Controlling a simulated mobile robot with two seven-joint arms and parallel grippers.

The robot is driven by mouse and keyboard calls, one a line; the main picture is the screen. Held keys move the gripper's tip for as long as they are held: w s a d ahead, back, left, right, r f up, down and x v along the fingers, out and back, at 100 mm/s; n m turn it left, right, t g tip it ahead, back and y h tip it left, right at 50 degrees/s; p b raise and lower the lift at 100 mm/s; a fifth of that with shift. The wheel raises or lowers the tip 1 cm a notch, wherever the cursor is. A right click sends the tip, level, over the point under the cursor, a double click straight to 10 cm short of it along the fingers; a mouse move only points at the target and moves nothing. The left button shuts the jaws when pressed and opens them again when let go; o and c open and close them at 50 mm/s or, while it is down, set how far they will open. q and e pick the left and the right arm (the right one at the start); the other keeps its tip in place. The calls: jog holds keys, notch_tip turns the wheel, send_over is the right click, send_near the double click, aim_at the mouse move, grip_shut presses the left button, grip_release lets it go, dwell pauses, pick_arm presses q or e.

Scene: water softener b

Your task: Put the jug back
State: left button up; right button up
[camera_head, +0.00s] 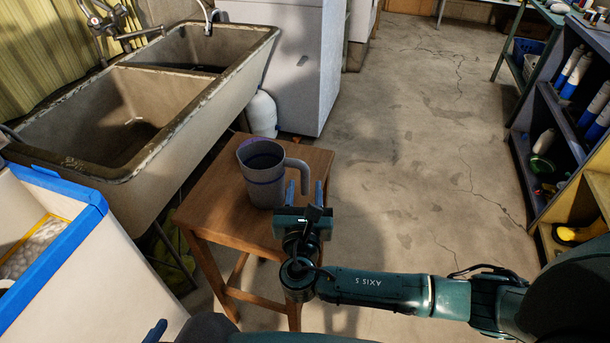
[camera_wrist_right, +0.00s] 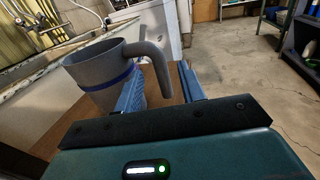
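The grey jug (camera_head: 262,172) with a blue band stands upright on a small wooden table (camera_head: 310,165). Its handle is on the right side, and its inside looks dark. My right gripper (camera_head: 304,190) is open at table height beside the handle. In the right wrist view, the jug (camera_wrist_right: 100,78) is ahead and to the left. The handle's lower end shows between the two spread blue fingers of the right gripper (camera_wrist_right: 162,88); I see no finger closed on it. Only a blue fingertip of my left gripper (camera_head: 155,331) shows at the bottom edge.
A white cabinet with a blue-rimmed opening (camera_head: 100,205) stands at lower left, showing whitish contents inside. A stained double sink (camera_head: 190,120) is behind it. A white appliance (camera_head: 300,60) stands at the back. Shelves (camera_head: 550,110) line the right; the concrete floor between is clear.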

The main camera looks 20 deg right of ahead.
jog(key=v, duration=0.7)
jog(key=shift+s+a, duration=0.1)
jog(key=shift+s, duration=0.05)
